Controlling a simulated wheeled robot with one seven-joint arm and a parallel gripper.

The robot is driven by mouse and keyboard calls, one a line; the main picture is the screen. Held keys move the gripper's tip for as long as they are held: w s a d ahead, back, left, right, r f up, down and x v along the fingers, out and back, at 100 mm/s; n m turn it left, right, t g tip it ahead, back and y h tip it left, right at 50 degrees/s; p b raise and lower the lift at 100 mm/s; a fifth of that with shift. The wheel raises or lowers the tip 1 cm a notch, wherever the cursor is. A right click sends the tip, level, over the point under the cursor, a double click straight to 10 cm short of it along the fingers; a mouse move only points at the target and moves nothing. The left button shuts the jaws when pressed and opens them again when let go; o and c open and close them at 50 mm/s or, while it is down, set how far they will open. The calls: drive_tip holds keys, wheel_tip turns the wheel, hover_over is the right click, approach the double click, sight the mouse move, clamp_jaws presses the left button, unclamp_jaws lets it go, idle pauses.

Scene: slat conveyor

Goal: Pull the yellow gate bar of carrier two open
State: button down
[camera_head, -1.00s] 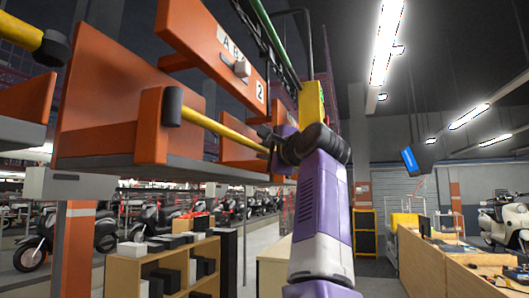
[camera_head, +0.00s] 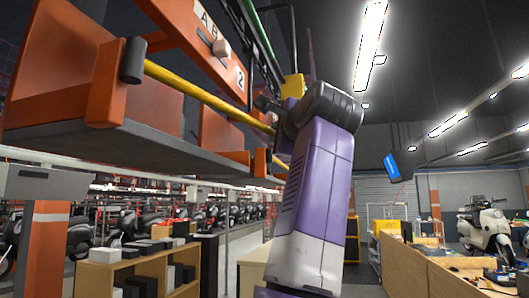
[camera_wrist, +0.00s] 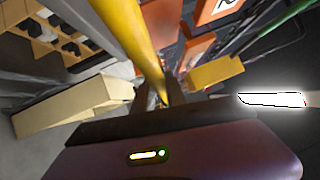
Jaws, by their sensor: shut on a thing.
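Carrier two, with orange side panels (camera_head: 172,50), a "2" label and a grey deck (camera_head: 110,145), fills the upper left of the head view. Its yellow gate bar (camera_head: 195,92) runs from a black collar on an orange post at the left toward my gripper (camera_head: 270,116). In the wrist view the bar (camera_wrist: 125,35) comes down from the top between the two dark fingers of my gripper (camera_wrist: 157,92). My gripper is shut on the bar near its right end. My wrist and the fingers hide that end, so any latch there cannot be seen.
A yellow block (camera_wrist: 215,72) sits close beside my gripper. A low shelf (camera_head: 135,272) with boxes stands below the carrier. A wooden counter (camera_head: 435,265) is at the right. Open floor shows between them in the distance.

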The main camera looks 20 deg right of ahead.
drive_tip(key=s+d+m+g+h+b, duration=0.1)
drive_tip(key=s+d+m+g+h, duration=0.15)
drive_tip(key=s+d+h, duration=0.45)
drive_tip(key=s+d+m+g+h+b, duration=0.1)
drive_tip(key=s+d+m+h+b, duration=0.2)
drive_tip(key=s, duration=0.8)
drive_tip(key=s+a+m+g+h+p, duration=0.1)
drive_tip(key=s+m+g+h, duration=0.6)
drive_tip(key=s, duration=1.2)
drive_tip(key=shift+a+g, duration=0.45)
drive_tip(key=shift+a, duration=0.1)
drive_tip(key=shift+f, duration=0.1)
drive_tip(key=c, duration=1.4)
unclamp_jaws()
drive_tip(key=shift+o, duration=0.2)
drive_tip(key=shift+a, duration=0.1)
